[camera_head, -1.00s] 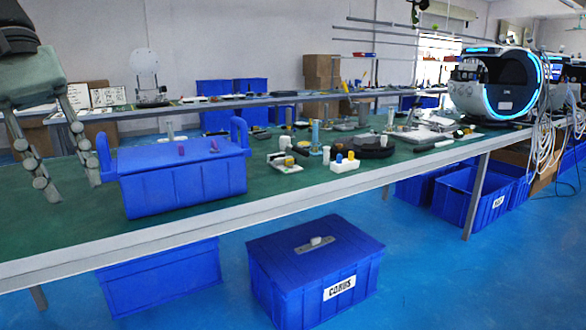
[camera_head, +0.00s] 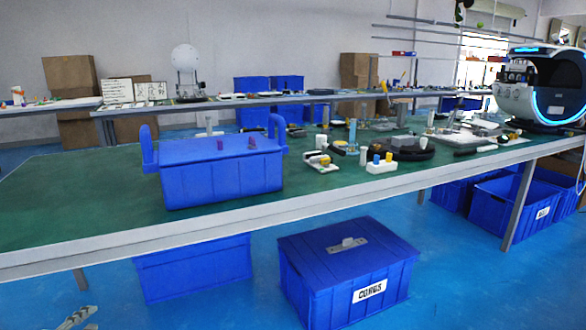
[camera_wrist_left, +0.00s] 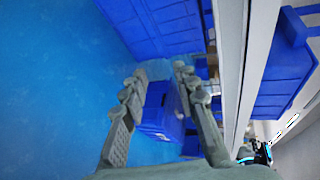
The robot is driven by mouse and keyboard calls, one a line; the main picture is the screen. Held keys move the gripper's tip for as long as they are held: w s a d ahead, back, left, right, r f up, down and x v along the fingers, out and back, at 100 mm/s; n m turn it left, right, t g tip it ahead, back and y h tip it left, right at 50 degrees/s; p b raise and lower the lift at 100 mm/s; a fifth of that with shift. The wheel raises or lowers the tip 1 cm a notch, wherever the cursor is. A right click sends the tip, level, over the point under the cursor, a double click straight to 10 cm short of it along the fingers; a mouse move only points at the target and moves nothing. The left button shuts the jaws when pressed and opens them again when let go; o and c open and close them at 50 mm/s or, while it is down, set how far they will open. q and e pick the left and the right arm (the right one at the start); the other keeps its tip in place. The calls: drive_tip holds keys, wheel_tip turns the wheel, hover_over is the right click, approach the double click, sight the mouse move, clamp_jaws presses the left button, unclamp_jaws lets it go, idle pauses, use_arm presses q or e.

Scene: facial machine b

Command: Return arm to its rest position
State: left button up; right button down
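My left gripper (camera_head: 78,318) shows only in part at the bottom left corner of the head view, low beside the table's front edge. In the left wrist view its two fingers (camera_wrist_left: 160,76) are apart with nothing held between them. A blue bin (camera_wrist_left: 158,118) shows beyond the fingers, apart from them. My right gripper is in neither view.
A blue box with two upright handles (camera_head: 222,184) stands on the green table (camera_head: 80,195). A lidded blue bin (camera_head: 345,265) stands on the floor in front. A white and black machine (camera_head: 540,90) is at the far right. The blue floor (camera_head: 195,318) at the front left is clear.

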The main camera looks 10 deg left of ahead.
use_arm(q)
drive_tip(key=s+d+f+n+g+y, duration=0.1)
drive_tip(key=s+d+f+n+g, duration=0.15)
drive_tip(key=f, duration=0.35)
drive_tip(key=s+d+f+n+g, duration=0.1)
drive_tip(key=s+d+f+n, duration=0.1)
drive_tip(key=s+f+n, duration=0.3)
drive_tip(key=s+d+f+n+g+h, duration=0.1)
drive_tip(key=s+d+f+n+g, duration=0.1)
drive_tip(key=s+d+f, duration=0.2)
drive_tip(key=s+d+f+n+g, duration=0.3)
drive_tip(key=s+d+f, duration=0.2)
drive_tip(key=d, duration=0.5)
drive_tip(key=s+d+f+n+g+h, duration=0.1)
drive_tip(key=s+d+f+n+g, duration=0.1)
drive_tip(key=s+d+f, duration=0.2)
drive_tip(key=d+f, duration=0.1)
drive_tip(key=d, duration=0.2)
drive_tip(key=shift+s+d+n+h, duration=0.25)
drive_tip(key=shift+d+n+h, duration=0.05)
drive_tip(key=shift+d+n, duration=0.1)
